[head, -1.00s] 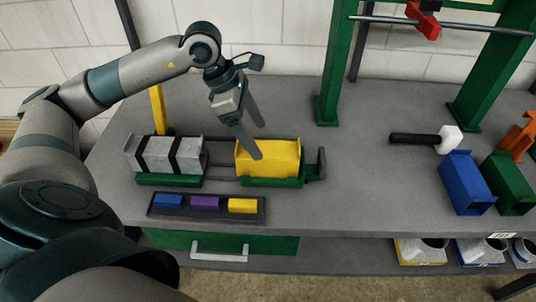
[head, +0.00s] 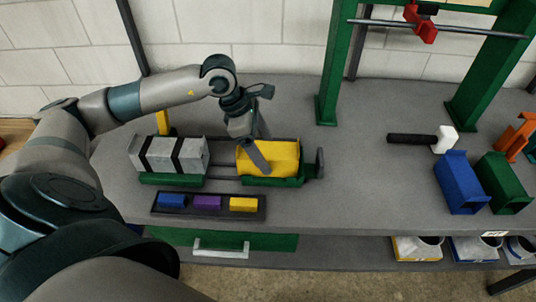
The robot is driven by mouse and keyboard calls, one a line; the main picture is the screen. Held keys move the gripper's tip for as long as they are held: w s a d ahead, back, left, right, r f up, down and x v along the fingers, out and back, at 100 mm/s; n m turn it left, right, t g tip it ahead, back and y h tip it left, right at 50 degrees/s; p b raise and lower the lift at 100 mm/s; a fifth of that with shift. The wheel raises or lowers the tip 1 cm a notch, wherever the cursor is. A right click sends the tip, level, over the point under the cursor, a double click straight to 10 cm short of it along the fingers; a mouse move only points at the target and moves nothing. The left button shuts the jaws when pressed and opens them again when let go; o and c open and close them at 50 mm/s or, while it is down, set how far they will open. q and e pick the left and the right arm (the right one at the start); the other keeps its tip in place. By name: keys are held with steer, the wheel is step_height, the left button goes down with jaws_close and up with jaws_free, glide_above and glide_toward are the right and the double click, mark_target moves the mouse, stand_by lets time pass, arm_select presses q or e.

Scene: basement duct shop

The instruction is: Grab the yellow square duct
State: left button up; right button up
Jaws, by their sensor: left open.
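The yellow square duct (head: 283,158) sits on a green cradle (head: 272,181) on the grey workbench, left of centre in the head view. My left gripper (head: 263,153) is open and pointed down at the duct. One finger shows in front of the duct's near side and the other is at its far side, partly hidden. I cannot tell whether the fingers touch the duct. My right gripper is not in view.
A grey duct with black bands (head: 172,155) stands just left. A tray (head: 208,213) with blue, purple and yellow blocks lies in front. A mallet (head: 425,139), a blue duct (head: 460,182) and a green duct (head: 505,183) are at right. The bench middle (head: 370,185) is clear.

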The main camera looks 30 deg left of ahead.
arm_select(q)
steer(key=shift+p+x, duration=0.3)
steer(key=shift+x, duration=0.95)
steer(key=c, duration=1.3)
